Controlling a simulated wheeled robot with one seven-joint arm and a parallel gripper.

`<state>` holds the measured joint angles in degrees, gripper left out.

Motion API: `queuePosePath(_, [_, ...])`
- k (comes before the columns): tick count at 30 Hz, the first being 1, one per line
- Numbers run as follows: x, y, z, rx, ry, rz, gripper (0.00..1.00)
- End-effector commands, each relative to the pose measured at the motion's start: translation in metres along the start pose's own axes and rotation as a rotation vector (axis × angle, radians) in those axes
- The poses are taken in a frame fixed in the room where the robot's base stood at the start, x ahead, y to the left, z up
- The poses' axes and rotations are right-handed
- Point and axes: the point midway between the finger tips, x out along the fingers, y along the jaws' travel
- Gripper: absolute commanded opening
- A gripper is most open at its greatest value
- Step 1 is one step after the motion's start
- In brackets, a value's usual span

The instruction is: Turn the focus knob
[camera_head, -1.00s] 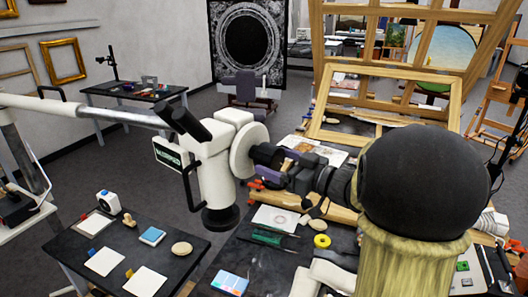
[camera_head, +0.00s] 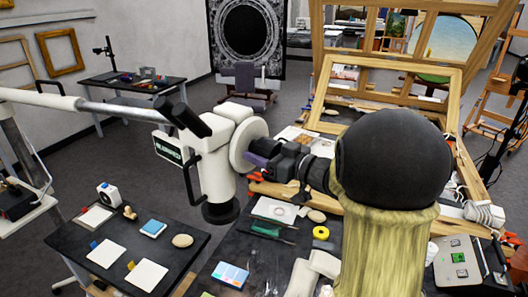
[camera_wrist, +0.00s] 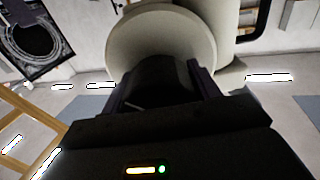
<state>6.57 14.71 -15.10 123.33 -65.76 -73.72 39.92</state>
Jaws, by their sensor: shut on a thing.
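The white microscope (camera_head: 215,160) hangs from a pale boom over the tables, with dark eyepieces and a dark lens at its lower end. A pale round disc (camera_head: 247,145) stands out from its right side; it also shows in the wrist view (camera_wrist: 150,32). The dark focus knob (camera_wrist: 155,75) projects from that disc. My gripper (camera_head: 262,157) reaches it from the right, and its purple fingers are shut on the knob, one on each side in the wrist view (camera_wrist: 160,88). In the head view the fingers largely hide the knob.
Below is a dark worktable (camera_head: 245,262) with tools and a yellow tape roll (camera_head: 321,232). A side table (camera_head: 75,235) with cards stands left. A wooden easel frame (camera_head: 385,90) stands behind my arm. Open floor lies behind the microscope.

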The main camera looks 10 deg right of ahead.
Motion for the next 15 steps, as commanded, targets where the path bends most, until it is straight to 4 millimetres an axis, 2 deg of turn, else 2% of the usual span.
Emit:
queuePosePath(8, [0.0000, -0.0001, -0.0012, 0.063, -0.002, 0.001, 0.38])
queuePosePath(15, [0.0001, -0.0003, -0.0023, 0.201, -0.003, 0.001, 0.38])
